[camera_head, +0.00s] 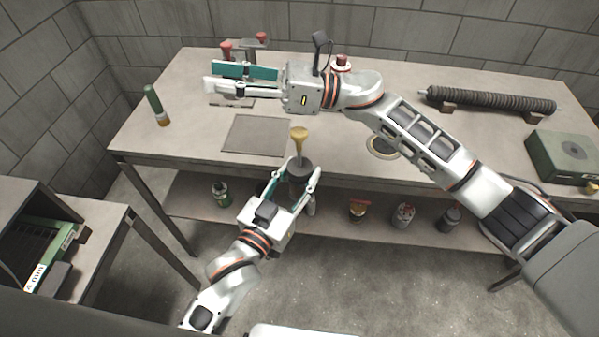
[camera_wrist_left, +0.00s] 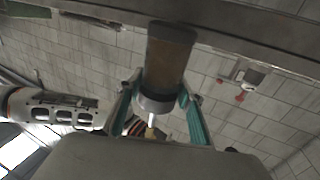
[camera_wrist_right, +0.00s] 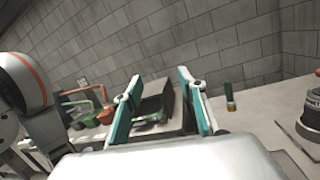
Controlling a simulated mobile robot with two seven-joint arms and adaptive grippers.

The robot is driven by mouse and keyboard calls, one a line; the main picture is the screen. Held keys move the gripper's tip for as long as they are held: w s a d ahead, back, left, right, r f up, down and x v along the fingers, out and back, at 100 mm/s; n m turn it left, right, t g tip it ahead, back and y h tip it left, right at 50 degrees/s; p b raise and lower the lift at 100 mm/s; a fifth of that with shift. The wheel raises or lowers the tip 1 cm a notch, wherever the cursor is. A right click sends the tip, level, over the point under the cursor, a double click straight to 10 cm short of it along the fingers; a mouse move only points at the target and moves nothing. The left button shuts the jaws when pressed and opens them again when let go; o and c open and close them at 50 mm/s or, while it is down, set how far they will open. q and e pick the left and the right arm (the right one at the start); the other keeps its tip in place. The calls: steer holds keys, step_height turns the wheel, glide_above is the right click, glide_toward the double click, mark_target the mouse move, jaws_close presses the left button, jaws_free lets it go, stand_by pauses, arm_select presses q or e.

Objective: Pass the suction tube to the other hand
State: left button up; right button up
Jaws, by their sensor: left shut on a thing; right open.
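The suction tube (camera_head: 300,177) is a dark cylinder with a yellow flared end on a thin stem. It stands roughly upright in my left gripper (camera_head: 294,187), at the table's front edge. The left wrist view shows the tube (camera_wrist_left: 170,62) with a brownish body and a pale collar between the two teal fingers. My left gripper is shut on it. My right gripper (camera_head: 242,81) is open and empty over the back left of the table, pointing left. It is apart from the tube, farther back. The right wrist view shows nothing between its fingers (camera_wrist_right: 159,82).
A dark square plate (camera_head: 256,135) lies near the front. A ribbed roller (camera_head: 490,101) and a green box (camera_head: 562,157) are at the right. Several jars stand on the lower shelf (camera_head: 330,222).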

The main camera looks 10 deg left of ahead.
steer(key=w+d+r+m+t+y, duration=0.4)
steer(key=d+r+m+t+y, duration=0.2)
steer(key=d+r+m+t, duration=0.8)
steer(key=w+d+f+m+t+h, duration=0.2)
steer(key=d+f+m+t+h, duration=0.6)
steer(key=m, duration=1.1)
steer(key=s+d+f+m+g+h, duration=0.15)
steer(key=f+m+h, duration=0.25)
steer(key=f, duration=0.7)
steer(key=s+d+f+m+h, duration=0.3)
steer(key=f+m, duration=0.1)
steer(key=f, duration=0.7)
steer(key=s+d+f+m+g+h, duration=0.1)
steer(key=s+d+f+m+h, duration=0.2)
steer(key=f, duration=0.7)
steer(key=s+d+f+m+g+h, duration=0.2)
steer(key=s+d+f, duration=0.3)
steer(key=s+f, duration=0.3)
steer(key=s+d+f+m+g+h, duration=0.3)
steer(key=s+f, duration=0.5)
steer(key=f, duration=0.3)
steer(key=shift+s+d+f+g, duration=0.3)
steer(key=shift+d+g, duration=0.25)
steer(key=shift+d, duration=0.6)
